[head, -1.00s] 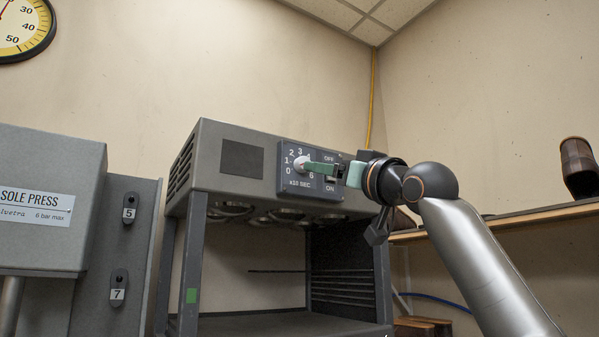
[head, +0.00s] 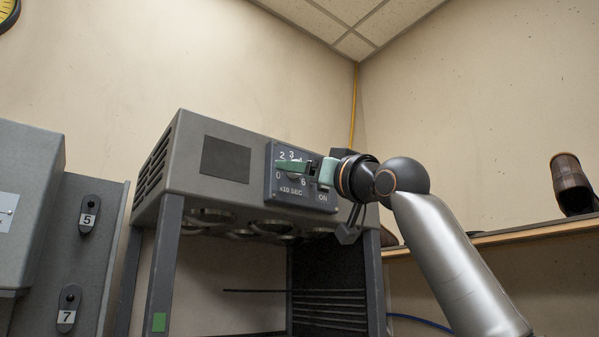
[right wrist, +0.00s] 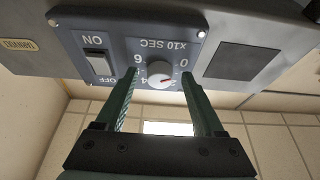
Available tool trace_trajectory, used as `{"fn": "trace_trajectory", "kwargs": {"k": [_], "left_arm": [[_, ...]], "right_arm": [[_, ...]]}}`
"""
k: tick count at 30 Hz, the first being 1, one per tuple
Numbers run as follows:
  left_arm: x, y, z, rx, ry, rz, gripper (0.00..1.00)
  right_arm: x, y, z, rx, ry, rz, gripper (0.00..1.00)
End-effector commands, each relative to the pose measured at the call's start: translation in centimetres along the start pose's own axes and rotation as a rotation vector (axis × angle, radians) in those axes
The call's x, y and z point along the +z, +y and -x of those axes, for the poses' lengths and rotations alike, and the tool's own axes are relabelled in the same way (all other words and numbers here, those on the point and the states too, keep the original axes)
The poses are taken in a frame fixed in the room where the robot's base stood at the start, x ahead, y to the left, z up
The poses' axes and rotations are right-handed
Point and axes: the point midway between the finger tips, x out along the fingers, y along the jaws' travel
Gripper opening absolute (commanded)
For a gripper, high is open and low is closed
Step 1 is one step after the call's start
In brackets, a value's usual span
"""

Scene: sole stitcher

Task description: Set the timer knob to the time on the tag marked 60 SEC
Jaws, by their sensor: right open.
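The timer knob (right wrist: 159,72) is a round white dial with a red mark on the dark control panel (right wrist: 110,42), marked x10 SEC. In the head view the right gripper (head: 291,167) covers the knob on the panel (head: 322,197). No tag marked 60 SEC is readable. My left gripper is out of view.
An ON/OFF rocker switch (right wrist: 99,63) sits beside the knob. The panel is on a grey machine (head: 190,180) with an open frame below. A grey cabinet (head: 25,200) with tags 5 and 7 stands left. A shelf (head: 540,228) holds a brown boot (head: 571,185).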

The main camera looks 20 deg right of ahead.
Motion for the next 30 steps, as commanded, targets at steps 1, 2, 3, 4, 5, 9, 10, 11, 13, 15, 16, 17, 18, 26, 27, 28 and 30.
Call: {"fn": "trace_trajectory", "kwargs": {"k": [1, 2, 3, 4, 5, 9, 10, 11, 13, 15, 16, 17, 18, 26, 27, 28, 30], "left_arm": [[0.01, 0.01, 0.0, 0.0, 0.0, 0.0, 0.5], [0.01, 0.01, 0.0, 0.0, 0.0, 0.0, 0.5], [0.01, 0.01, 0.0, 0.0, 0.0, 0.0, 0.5], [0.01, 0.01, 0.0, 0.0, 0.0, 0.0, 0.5], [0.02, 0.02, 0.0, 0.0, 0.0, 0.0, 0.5], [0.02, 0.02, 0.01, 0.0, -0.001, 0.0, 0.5], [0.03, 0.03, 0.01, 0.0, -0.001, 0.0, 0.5], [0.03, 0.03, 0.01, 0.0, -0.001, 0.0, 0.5], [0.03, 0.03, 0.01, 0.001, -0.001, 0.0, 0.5], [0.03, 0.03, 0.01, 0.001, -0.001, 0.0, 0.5], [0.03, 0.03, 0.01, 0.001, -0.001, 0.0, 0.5], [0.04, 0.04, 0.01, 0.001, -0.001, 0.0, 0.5], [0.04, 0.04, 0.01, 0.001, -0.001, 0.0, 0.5], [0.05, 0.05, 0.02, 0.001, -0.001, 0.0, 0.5], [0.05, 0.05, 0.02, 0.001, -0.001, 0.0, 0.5], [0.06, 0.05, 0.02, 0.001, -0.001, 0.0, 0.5], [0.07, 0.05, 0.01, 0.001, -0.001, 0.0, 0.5]], "right_arm": [[-0.01, 0.02, 0.01, 0.0, 0.0, 0.0, 0.7], [-0.01, 0.02, 0.01, 0.0, 0.0, 0.0, 0.7], [-0.01, 0.02, 0.01, 0.0, 0.0, 0.0, 0.7], [-0.02, 0.02, 0.01, 0.0, 0.0, 0.0, 0.69], [-0.01, 0.02, 0.01, 0.0, 0.0, 0.0, 0.66], [-0.01, 0.02, 0.0, 0.0, 0.0, 0.0, 0.5], [-0.01, 0.02, 0.0, 0.0, 0.0, 0.0, 0.47], [-0.01, 0.01, 0.0, 0.0, 0.0, 0.0, 0.43], [-0.01, 0.01, 0.0, 0.0, 0.0, 0.0, 0.35], [-0.01, 0.0, 0.0, 0.0, 0.001, 0.0, 0.28], [-0.01, 0.0, 0.0, 0.0, 0.0, 0.0, 0.24], [-0.01, 0.0, 0.0, 0.0, 0.001, 0.0, 0.21], [0.0, -0.01, 0.0, 0.0, 0.0, 0.0, 0.16], [0.0, -0.03, -0.01, 0.0, 0.001, 0.0, 0.0], [0.0, -0.03, -0.01, 0.0, 0.001, 0.0, 0.0], [0.0, -0.03, -0.01, 0.0, 0.001, 0.0, 0.0], [0.0, -0.05, -0.01, 0.001, 0.001, -0.004, 0.0]]}}
